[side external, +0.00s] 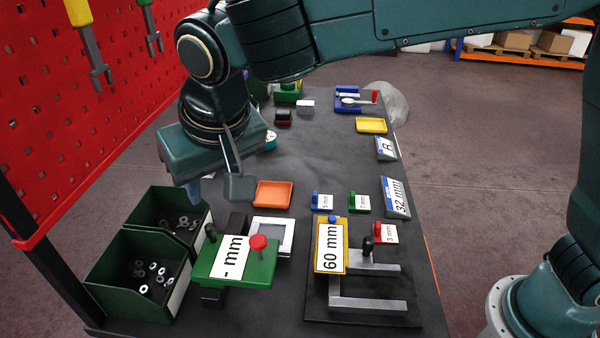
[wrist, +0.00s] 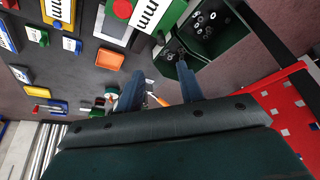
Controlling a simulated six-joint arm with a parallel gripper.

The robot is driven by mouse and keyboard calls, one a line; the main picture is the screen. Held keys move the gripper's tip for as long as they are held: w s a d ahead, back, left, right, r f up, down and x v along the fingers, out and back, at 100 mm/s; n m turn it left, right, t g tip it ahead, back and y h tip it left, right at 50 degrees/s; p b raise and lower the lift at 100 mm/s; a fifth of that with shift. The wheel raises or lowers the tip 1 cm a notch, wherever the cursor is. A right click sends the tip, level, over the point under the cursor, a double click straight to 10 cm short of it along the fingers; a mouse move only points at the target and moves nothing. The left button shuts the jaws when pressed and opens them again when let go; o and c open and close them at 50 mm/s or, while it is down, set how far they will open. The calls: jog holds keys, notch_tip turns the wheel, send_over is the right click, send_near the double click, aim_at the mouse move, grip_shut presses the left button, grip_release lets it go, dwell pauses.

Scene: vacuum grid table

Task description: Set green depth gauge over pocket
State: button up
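The green depth gauge (side external: 257,273) is a flat green block with a white "- mm" label and a red knob. It sits raised on dark supports at the front left of the table, and its label and green edge (wrist: 171,16) show at the top of the wrist view. A pale square frame (side external: 285,249) stands behind it, partly covered by it; I cannot tell whether this holds the pocket. My gripper (side external: 216,190) hangs above the table, behind and left of the gauge. Its two blue fingers (wrist: 159,88) are wide apart with nothing held between them.
Green bins (side external: 125,302) of washers and nuts stand left of the gauge. A yellow "60 mm" gauge (side external: 322,268) rests on a metal fork (side external: 380,304) at right. An orange tray (side external: 274,194) lies behind. A red pegboard (side external: 90,110) borders the left.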

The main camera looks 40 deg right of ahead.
aim_at(210, 225)
jog(key=shift+a+f, duration=0.1)
jog(key=shift+a, duration=0.1)
jog(key=shift+f, duration=0.1)
jog(key=x, duration=1.3)
jog(key=shift+w+f, duration=0.2)
grip_shut()
